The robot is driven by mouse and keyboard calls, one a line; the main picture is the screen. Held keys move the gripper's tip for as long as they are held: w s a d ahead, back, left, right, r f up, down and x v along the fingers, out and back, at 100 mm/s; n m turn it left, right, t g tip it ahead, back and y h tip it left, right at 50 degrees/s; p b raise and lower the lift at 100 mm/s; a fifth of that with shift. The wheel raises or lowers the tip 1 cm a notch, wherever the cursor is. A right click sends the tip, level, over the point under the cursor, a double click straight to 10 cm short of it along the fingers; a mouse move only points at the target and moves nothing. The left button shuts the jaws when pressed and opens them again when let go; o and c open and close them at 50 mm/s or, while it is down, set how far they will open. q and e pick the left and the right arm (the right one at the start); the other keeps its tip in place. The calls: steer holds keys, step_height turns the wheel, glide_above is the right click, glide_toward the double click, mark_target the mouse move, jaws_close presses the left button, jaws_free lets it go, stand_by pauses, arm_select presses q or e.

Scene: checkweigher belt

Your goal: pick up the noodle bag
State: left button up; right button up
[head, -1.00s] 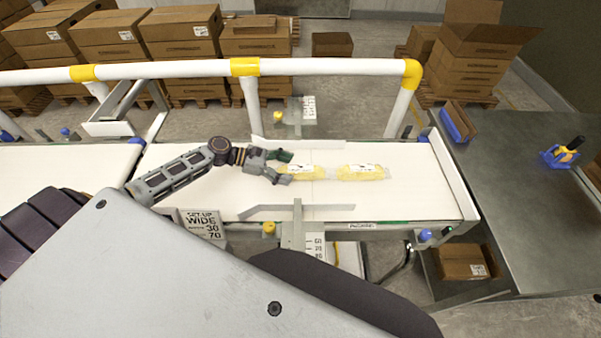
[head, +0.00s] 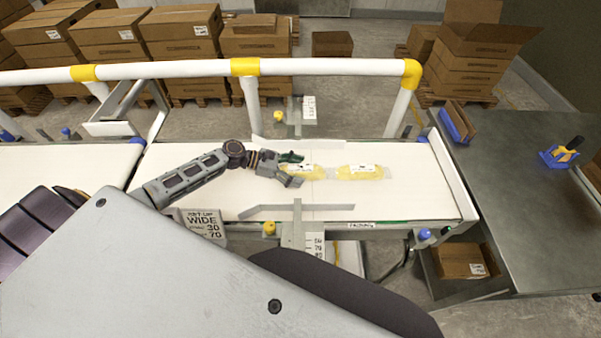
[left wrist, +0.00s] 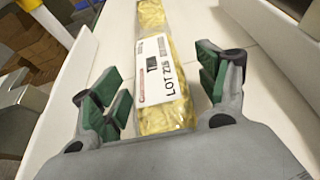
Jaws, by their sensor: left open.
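Gaps show between bag and pads. My right gripper is not in view.
The white belt (head: 410,205) has thin metal guide rails (head: 320,208) along both sides. A white rail with yellow joints (head: 330,67) runs behind it. A steel table (head: 520,220) stands at the right, holding a blue-and-yellow tool (head: 565,152).

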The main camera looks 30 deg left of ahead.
mark_target(297, 168)
arm_select(q)
steer(key=c, duration=1.3)
steer(key=shift+o, duration=0.2)
steer(key=shift+r, duration=0.15)
steer(key=shift+r, duration=4.9)
